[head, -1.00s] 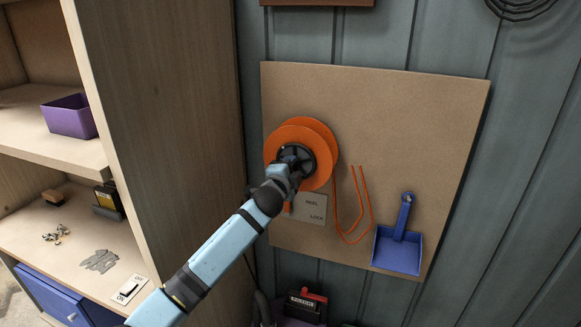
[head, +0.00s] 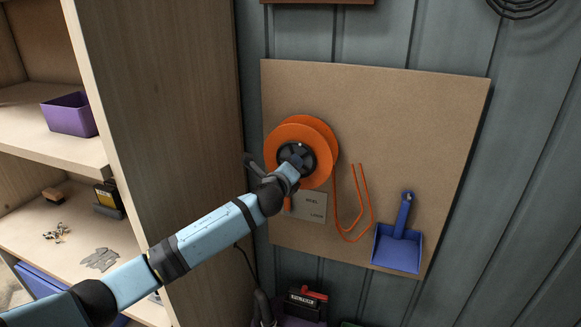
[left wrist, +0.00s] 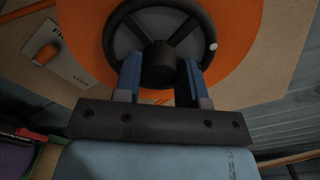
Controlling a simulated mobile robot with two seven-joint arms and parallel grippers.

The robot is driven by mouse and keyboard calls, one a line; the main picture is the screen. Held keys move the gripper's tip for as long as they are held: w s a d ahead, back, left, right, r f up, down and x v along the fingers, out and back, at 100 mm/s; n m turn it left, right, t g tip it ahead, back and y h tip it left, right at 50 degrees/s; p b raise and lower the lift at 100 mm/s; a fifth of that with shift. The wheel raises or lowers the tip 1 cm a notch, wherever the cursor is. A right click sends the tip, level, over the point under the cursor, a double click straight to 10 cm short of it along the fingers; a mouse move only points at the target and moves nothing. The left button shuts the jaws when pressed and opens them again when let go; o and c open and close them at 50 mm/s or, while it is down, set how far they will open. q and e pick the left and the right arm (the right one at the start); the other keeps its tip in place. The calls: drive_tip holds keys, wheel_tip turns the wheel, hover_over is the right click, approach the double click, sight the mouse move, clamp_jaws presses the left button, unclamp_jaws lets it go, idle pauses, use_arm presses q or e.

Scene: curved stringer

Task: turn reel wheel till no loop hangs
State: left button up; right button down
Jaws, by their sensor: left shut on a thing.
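The orange reel (head: 326,134) is mounted on the brown board, with a dark spoked wheel (head: 285,151) at its front. The wheel also fills the top middle of the left wrist view (left wrist: 203,22), with a small white dot on its rim. My left gripper (head: 299,160) is shut on the wheel, its blue fingers on either side of the lower hub area in the left wrist view (left wrist: 160,75). It hides part of the wheel. An orange cord (head: 341,219) hangs in a loop right of the reel. My right gripper is not in view.
A blue dustpan (head: 398,248) hangs right of the cord. A wooden shelf unit (head: 190,150) stands at left. The board's upper right is clear.

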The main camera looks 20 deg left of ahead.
use_arm(q)
drive_tip(key=m, duration=0.4)
drive_tip(key=shift+r+m, duration=0.1)
drive_tip(key=shift+m, duration=0.2)
idle(0.5)
drive_tip(key=o, duration=0.9)
drive_tip(key=s+b, duration=0.1)
drive_tip(key=s, duration=0.6)
drive_tip(key=s+b, duration=0.2)
drive_tip(key=s, duration=0.4)
drive_tip(key=shift+s+a, duration=0.2)
drive_tip(key=shift+s, duration=0.2)
